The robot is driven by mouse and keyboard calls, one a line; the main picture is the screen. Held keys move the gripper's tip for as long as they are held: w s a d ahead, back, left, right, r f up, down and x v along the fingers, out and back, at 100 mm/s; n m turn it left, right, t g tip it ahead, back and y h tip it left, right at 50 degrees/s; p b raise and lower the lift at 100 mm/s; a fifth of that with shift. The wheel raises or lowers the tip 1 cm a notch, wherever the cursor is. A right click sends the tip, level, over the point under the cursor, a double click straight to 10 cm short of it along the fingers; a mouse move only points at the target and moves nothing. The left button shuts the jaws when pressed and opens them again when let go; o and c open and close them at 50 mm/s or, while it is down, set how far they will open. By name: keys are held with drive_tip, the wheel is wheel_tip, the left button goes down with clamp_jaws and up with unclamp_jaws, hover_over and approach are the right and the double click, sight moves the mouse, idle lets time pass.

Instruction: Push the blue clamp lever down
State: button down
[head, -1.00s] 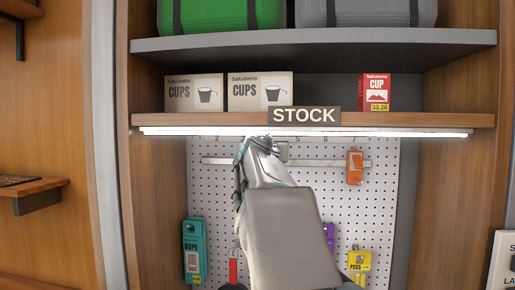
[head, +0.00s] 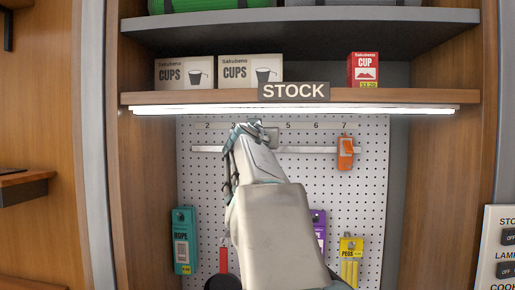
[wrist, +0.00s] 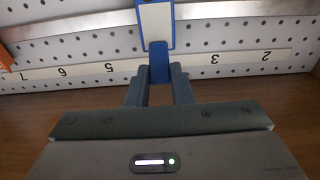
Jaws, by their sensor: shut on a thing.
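The blue clamp lever (wrist: 159,64) shows in the wrist view, pointing toward me between the fingers. Above it in that picture is the clamp's blue body with a pale face (wrist: 157,26), at the rail near where number 4 would be. My gripper (wrist: 160,80) is shut on the lever, with one finger on each side. In the head view my gripper (head: 245,130) is at the rail, and my arm hides the blue lever there.
The pale rail (head: 208,150) crosses the white pegboard (head: 365,200), with an orange clamp (head: 345,153) under number 7. A lit shelf (head: 390,98) with boxes overhangs just above. Rope (head: 184,240) and pegs (head: 350,262) packs hang below.

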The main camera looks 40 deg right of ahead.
drive_tip(key=shift+s+a+f+t+h+b, duration=0.15)
drive_tip(key=shift+f+t+h+b, duration=0.65)
drive_tip(key=shift+b, duration=4.4)
drive_tip(key=b, duration=0.5)
drive_tip(key=shift+f+t+h, duration=0.25)
drive_tip(key=shift+t+h, duration=0.15)
drive_tip(key=b, duration=0.2)
drive_tip(key=shift+f+b, duration=0.15)
drive_tip(key=shift+b, duration=0.15)
drive_tip(key=f+t+h+b, duration=0.1)
drive_tip(key=t+h+b, duration=0.1)
drive_tip(key=b, duration=0.4)
drive_tip(key=shift+d+f+t+h+b, duration=0.1)
drive_tip(key=shift+d+t+h+b, duration=0.25)
drive_tip(key=shift+b, duration=0.5)
drive_tip(key=shift+w+a+f+t+h+b, duration=0.1)
drive_tip(key=shift+w+f+t+h+b, duration=0.1)
drive_tip(key=shift+t+h+b, duration=0.15)
